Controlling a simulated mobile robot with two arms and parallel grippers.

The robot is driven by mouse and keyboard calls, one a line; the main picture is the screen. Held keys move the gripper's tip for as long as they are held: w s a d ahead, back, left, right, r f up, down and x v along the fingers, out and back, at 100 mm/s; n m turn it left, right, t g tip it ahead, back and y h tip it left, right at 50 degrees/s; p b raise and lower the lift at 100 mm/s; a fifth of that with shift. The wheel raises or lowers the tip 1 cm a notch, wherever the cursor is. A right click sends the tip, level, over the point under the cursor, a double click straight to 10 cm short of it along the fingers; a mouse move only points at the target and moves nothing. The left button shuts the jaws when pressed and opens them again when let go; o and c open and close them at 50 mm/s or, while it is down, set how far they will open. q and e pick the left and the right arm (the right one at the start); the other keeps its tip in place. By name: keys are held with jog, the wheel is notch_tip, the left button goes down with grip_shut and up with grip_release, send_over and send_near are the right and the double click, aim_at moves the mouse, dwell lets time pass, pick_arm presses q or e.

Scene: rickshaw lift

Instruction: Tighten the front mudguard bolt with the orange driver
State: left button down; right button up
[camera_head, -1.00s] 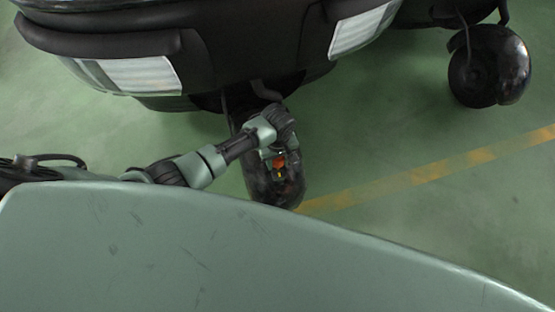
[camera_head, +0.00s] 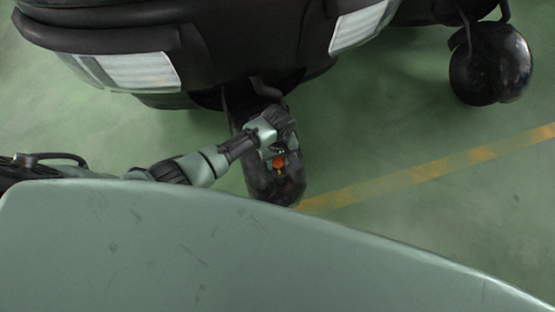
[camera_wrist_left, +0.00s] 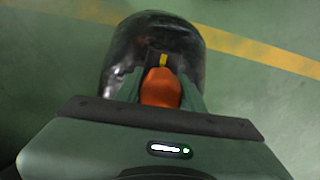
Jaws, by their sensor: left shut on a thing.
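My left gripper (camera_head: 279,157) is shut on the orange driver (camera_head: 279,161), over the dark front mudguard (camera_head: 262,185) under the vehicle's front. In the left wrist view the driver's orange handle (camera_wrist_left: 160,88) sits between the two green fingers of my left gripper (camera_wrist_left: 161,85). A short yellow part (camera_wrist_left: 163,60) shows beyond the handle, over the glossy black mudguard (camera_wrist_left: 185,42). The bolt itself cannot be made out, so I cannot tell whether the driver's tip touches it. My right gripper is not in view.
The dark vehicle body (camera_head: 240,45) with pale panels hangs over the mudguard at the top. Another wheel with a dark guard (camera_head: 490,65) stands at the upper right. The green floor (camera_head: 400,140) with a yellow line (camera_head: 430,170) is clear to the right.

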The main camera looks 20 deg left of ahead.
pick_arm(q)
jog(key=m+p, duration=0.1)
jog(key=m, duration=0.1)
jog(key=shift+r+m, duration=0.1)
jog(key=shift+m, duration=0.3)
jog(key=m+p, duration=0.1)
jog(key=m, duration=0.6)
jog(key=shift+m, duration=0.3)
jog(key=m, duration=0.3)
jog(key=shift+m+p, duration=0.3)
jog(key=shift+d, duration=0.1)
jog(key=shift+r+p, duration=1.45)
jog(key=shift+p, duration=0.3)
